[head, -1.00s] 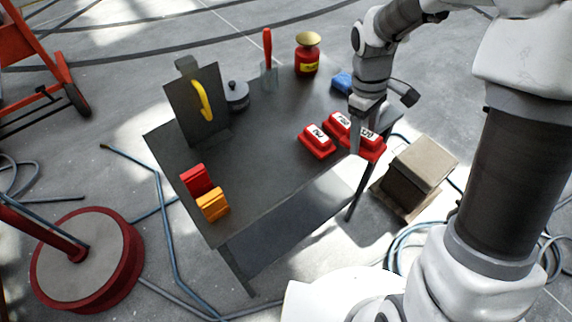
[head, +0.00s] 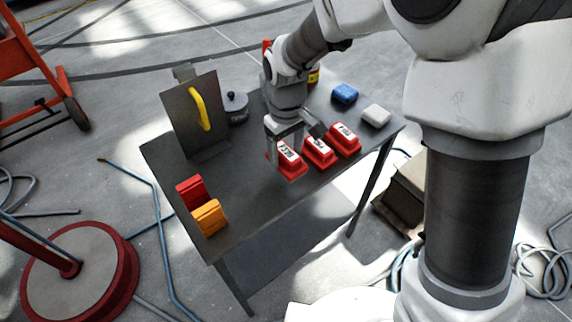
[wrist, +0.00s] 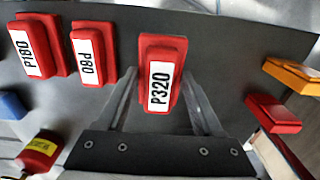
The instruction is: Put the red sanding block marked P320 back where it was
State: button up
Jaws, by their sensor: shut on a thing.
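The red sanding block marked P320 (wrist: 163,50) is between the two fingers of my gripper (wrist: 158,85) in the wrist view. In the head view, my gripper (head: 284,146) is shut on this block (head: 292,168), the left one of three red blocks. I cannot tell whether it touches the table or hangs just above it. The red block marked P80 (wrist: 92,52) is beside it, with a small gap, and shows in the head view (head: 320,155). The red block marked P180 (wrist: 40,45) is at the far end of the row (head: 344,141).
The dark table (head: 250,205) also bears a blue block (head: 345,93), a pale block (head: 376,115), an upright plate with a yellow handle (head: 202,110), a lidded grey pot (head: 235,106), and red (head: 191,190) and orange (head: 209,217) blocks at the left. Free tabletop lies left of the row.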

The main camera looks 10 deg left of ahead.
aim_at(286, 164)
notch_tip(286, 164, down, 4)
jog(key=shift+f+b, duration=0.1)
jog(key=shift+b, duration=0.4)
jog(key=o, duration=1.2)
